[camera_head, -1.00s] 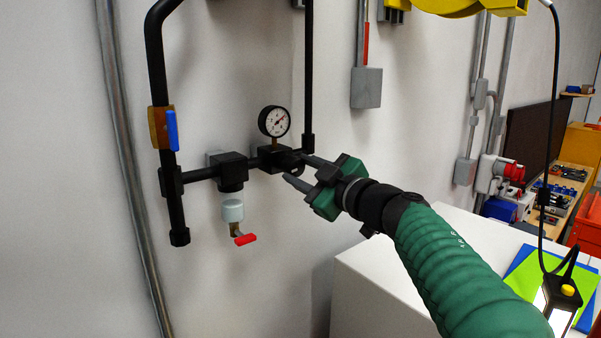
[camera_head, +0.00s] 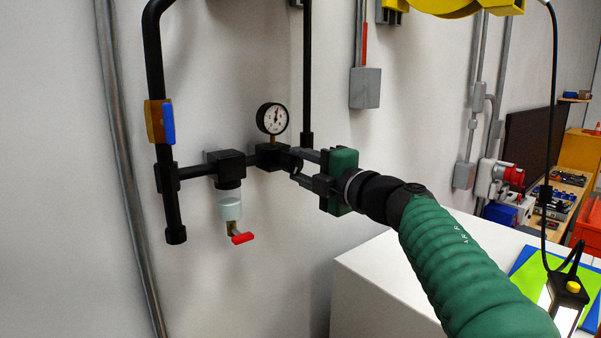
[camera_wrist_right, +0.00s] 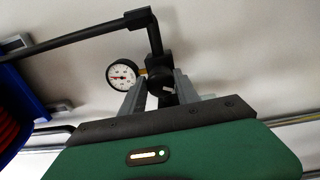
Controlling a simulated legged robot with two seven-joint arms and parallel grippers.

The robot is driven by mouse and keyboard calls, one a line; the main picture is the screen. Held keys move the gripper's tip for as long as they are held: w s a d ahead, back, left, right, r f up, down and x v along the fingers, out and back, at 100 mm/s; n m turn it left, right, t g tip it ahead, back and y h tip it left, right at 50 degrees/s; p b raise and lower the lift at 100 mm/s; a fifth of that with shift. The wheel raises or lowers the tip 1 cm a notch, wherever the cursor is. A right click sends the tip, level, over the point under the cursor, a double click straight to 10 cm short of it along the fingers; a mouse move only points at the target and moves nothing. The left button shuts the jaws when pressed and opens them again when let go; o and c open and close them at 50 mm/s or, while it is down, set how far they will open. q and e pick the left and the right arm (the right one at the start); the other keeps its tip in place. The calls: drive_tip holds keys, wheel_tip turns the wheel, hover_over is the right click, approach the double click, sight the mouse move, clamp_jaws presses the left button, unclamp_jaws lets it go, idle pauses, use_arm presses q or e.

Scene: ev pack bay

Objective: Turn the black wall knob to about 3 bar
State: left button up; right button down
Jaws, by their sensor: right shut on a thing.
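The black wall knob (camera_head: 296,163) is on the front of the regulator block on the wall pipe, partly hidden by my fingers. My right gripper (camera_head: 297,170) is shut on the knob, its two fingers reaching in from the right. In the right wrist view the knob (camera_wrist_right: 163,86) shows between the grey fingers (camera_wrist_right: 158,93). The round white pressure gauge (camera_head: 272,118) stands above the block; its needle points nearly straight up, and its numbers are too small to read. The gauge also shows in the wrist view (camera_wrist_right: 122,75). My left gripper is not in view.
A filter bowl with a red lever (camera_head: 243,238) hangs left of the regulator. A blue-handled valve (camera_head: 169,124) sits on the left pipe. A white cabinet top (camera_head: 400,262) lies below my right arm. The wall below the regulator is clear.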

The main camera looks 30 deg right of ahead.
drive_tip(key=shift+f+n+b, duration=0.25)
drive_tip(key=shift+n, duration=0.4)
drive_tip(key=shift+f+n+b, duration=0.2)
drive_tip(key=shift+n, duration=0.45)
drive_tip(key=shift+a, duration=0.1)
drive_tip(key=c, duration=1.1)
unclamp_jaws()
drive_tip(key=shift+r, duration=0.1)
drive_tip(key=shift+c, duration=0.2)
drive_tip(key=shift+o, duration=1.1)
drive_tip(key=shift+s, duration=0.15)
drive_tip(key=shift+r, duration=0.2)
